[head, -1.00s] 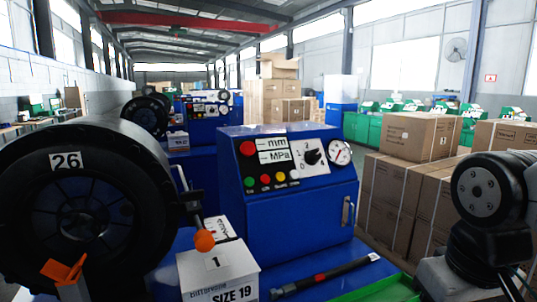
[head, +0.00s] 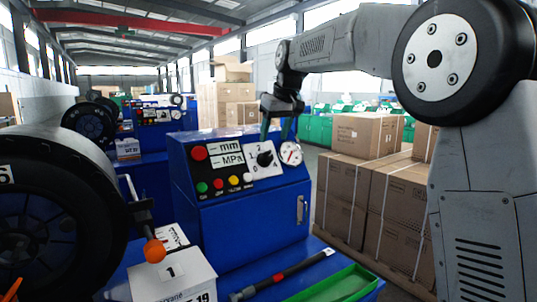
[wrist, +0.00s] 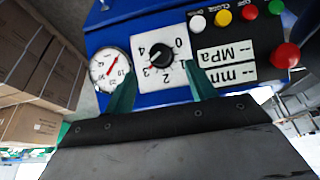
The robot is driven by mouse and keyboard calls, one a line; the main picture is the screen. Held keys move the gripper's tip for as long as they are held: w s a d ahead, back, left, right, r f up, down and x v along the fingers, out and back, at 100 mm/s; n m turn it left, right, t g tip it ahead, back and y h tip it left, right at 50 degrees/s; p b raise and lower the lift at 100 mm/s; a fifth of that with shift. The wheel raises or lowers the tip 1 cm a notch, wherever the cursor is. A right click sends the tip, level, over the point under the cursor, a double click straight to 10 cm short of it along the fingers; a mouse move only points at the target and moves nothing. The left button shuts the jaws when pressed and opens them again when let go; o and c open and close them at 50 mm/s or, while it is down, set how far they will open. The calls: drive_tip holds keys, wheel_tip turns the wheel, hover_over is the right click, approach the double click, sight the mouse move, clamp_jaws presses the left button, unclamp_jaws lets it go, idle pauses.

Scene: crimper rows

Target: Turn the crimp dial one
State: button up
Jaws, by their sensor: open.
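The crimp dial is a black knob (head: 265,159) on a white plate numbered 0 to 4, on the sloped panel of the blue control cabinet (head: 250,222). The wrist view shows the knob (wrist: 161,56) upside down; its exact setting is hard to read. In the wrist view my gripper (wrist: 161,86) is open and empty. Its two green fingers point at the plate, one toward each side, apart from the knob.
A round gauge (wrist: 110,68) sits close beside the dial plate. A red button (head: 199,153), small coloured buttons and two displays share the panel. A black crimper (head: 50,210) with an orange-ended lever (head: 154,250) stands left. Cartons (head: 365,190) stand right.

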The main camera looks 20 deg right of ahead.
sight(268, 154)
drive_tip(key=x, duration=0.8)
drive_tip(key=shift+w+r, duration=0.15)
drive_tip(key=shift+w, duration=0.1)
drive_tip(key=c, duration=1)
